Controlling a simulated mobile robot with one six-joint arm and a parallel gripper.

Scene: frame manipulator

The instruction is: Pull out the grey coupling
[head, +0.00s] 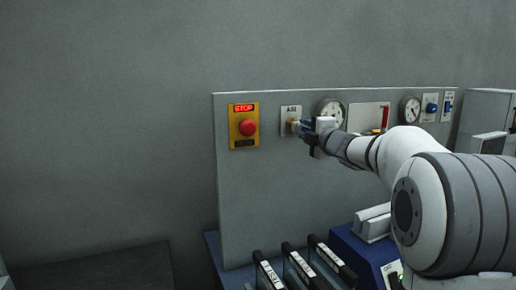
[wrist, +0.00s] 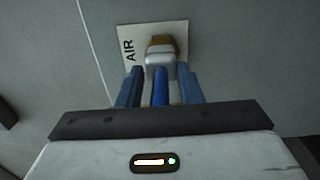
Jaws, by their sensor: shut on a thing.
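The grey coupling (wrist: 160,60) is a pale metal piece in front of a brass fitting (wrist: 160,40) on the white AIR plate (wrist: 131,52). No gap shows between the coupling and the brass fitting. A blue hose (wrist: 160,88) runs from the coupling back between my fingers. My gripper (wrist: 159,76) has one blue finger on each side and is shut on the coupling. In the head view my gripper (head: 301,126) is at the AIR plate (head: 291,112) on the upright panel, and it hides most of the coupling.
A red STOP button (head: 248,127) on a yellow plate is left of the AIR plate. Gauges (head: 331,111) and blue knobs (head: 431,107) are to the right. My arm covers the right side.

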